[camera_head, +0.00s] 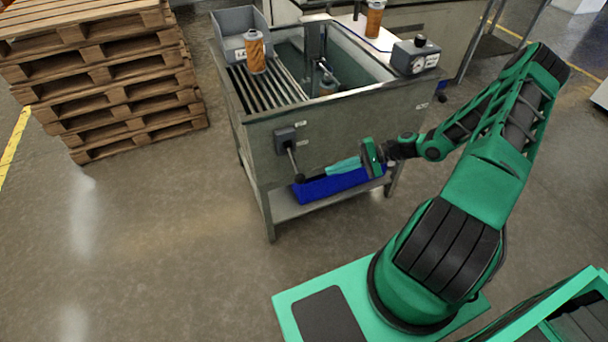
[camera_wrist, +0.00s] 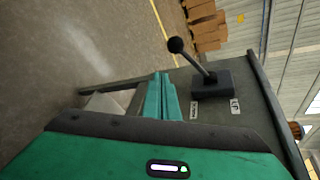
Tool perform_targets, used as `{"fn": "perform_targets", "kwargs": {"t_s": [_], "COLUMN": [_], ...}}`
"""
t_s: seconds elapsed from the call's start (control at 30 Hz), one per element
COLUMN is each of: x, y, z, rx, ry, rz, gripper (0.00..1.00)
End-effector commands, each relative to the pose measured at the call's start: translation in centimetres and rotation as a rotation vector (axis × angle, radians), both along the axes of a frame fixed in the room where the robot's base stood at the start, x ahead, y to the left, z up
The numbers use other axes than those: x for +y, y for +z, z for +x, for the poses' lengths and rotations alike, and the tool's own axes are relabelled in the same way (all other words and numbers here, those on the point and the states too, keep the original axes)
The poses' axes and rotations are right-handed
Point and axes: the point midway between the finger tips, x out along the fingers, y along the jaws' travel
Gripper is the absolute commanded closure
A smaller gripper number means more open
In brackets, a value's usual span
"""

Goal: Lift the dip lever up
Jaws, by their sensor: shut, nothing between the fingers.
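The dip lever (camera_head: 292,158) is a thin rod with a dark ball knob (camera_head: 299,178), on a dark square mount on the tank's front wall. It hangs down, with the knob below the mount. In the wrist view the lever (camera_wrist: 192,62) shows with its knob (camera_wrist: 175,45) just past my fingertips. My gripper (camera_head: 325,172) is shut and empty, to the right of the knob, with its fingers pointing left toward it. In the wrist view my gripper (camera_wrist: 158,76) appears apart from the lever. Contact is not visible.
The metal tank (camera_head: 350,125) carries an orange cartridge (camera_head: 255,52) on its slatted rack and a dial box (camera_head: 415,57) at right. A blue bin (camera_head: 330,187) lies on the shelf below. Stacked pallets (camera_head: 110,80) stand at left. Open floor lies in front.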

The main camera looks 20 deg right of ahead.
Motion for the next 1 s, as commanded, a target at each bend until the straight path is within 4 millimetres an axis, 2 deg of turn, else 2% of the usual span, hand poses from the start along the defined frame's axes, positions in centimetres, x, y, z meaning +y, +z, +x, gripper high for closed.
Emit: {"fn": "perform_targets", "kwargs": {"t_s": [0.2, 0.43, 0.97, 1.0], "x": [0.0, 0.9, 9.3, 9.1], "y": [-0.6, -0.8, -2.8, -2.4], "z": [1.8, 2.6, 6.0, 5.3], "rx": [-0.048, -0.061, -0.058, -0.058], "ry": [-0.098, -0.116, -0.113, -0.117], "rz": [0.11, 0.132, 0.13, 0.128], "gripper": [1.0, 1.0, 1.0, 1.0]}}
